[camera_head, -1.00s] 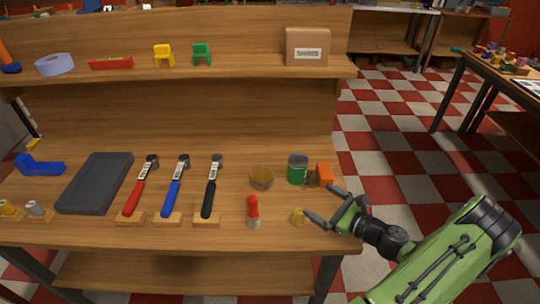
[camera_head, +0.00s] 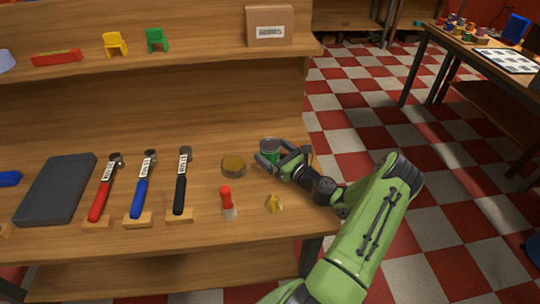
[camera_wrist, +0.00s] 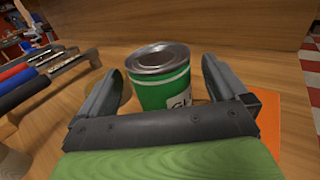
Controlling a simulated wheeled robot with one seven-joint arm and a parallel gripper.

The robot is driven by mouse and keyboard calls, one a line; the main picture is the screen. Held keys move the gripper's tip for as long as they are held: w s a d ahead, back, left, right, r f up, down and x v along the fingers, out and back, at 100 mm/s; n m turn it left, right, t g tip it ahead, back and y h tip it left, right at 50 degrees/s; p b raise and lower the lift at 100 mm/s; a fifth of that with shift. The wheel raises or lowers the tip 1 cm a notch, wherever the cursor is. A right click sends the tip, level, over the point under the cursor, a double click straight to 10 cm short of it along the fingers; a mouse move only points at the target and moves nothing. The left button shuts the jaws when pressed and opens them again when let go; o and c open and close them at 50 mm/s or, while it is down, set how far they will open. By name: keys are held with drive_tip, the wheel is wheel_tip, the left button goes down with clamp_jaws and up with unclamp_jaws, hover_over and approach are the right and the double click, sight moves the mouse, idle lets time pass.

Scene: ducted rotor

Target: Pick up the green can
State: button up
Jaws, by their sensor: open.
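The green can (camera_head: 269,147) stands upright on the lower wooden shelf, near its right end. It has a silver lid and a white label. My gripper (camera_head: 269,161) is at the can, open, and partly hides it in the head view. In the wrist view the can (camera_wrist: 160,80) stands between the two open fingers of my gripper (camera_wrist: 160,88). A small gap shows on the right side of the can; I cannot tell whether the left finger touches it.
A red-capped tube (camera_head: 227,200) and a small yellow piece (camera_head: 274,204) are in front. An orange thing (camera_wrist: 281,130) lies right of my right finger. Hammers and a dark grey slab (camera_head: 57,188) lie further left.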

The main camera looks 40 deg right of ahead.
drive_tip(key=shift+w+f, duration=0.1)
drive_tip(key=shift+w, duration=1)
drive_tip(key=shift+s, duration=0.15)
drive_tip(key=c, duration=1.3)
